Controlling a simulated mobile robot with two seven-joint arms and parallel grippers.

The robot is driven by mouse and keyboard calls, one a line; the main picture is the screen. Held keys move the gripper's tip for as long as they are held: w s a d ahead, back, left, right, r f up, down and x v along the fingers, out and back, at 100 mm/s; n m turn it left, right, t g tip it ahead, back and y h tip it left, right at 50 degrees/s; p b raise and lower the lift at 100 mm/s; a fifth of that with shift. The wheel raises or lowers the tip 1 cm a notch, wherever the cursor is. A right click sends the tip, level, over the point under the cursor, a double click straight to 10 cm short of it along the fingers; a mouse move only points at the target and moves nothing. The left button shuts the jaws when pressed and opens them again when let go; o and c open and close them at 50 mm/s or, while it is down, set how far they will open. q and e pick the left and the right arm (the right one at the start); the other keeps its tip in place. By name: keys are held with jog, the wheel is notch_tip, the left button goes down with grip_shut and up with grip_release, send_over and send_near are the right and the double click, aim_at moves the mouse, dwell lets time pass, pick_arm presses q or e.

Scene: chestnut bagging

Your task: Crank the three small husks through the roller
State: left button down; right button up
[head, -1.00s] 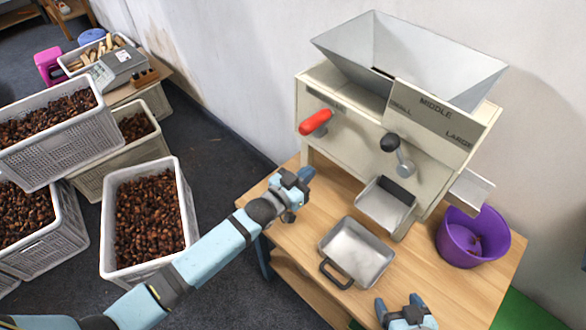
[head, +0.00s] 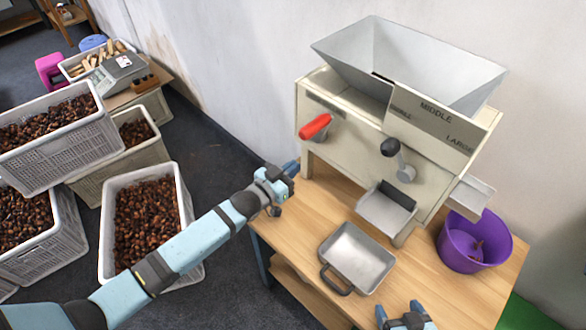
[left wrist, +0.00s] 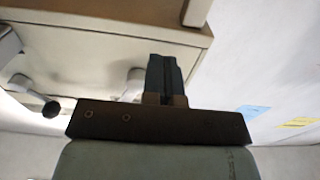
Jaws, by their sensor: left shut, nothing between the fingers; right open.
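The roller machine (head: 345,150) is a beige box with a grey hopper (head: 400,65) on top. A red handle (head: 315,126) sticks out at its front left, and a black-knobbed lever (head: 391,147) is at the middle of the front. My left gripper (head: 294,166) is shut and empty, below and left of the red handle and apart from it. My right gripper (head: 405,312) is open at the bottom edge, in front of the metal tray. I cannot make out any small husks in the hopper.
A metal tray (head: 360,257) stands on the wooden table (head: 300,240), below the front chute (head: 384,214). A purple bucket (head: 460,252) with something brown inside stands right, below a side chute (head: 474,193). Crates of chestnuts (head: 108,225) stand on the floor at left.

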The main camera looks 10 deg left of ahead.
jog(key=shift+r, duration=0.15)
pick_arm(q)
jog(key=p+v, duration=0.5)
jog(key=v, duration=0.7)
jog(key=shift+w+a+r, duration=0.2)
jog(key=shift+w+a, duration=0.05)
jog(key=shift+a, duration=0.15)
pick_arm(e)
notch_tip(320, 180, up, 5)
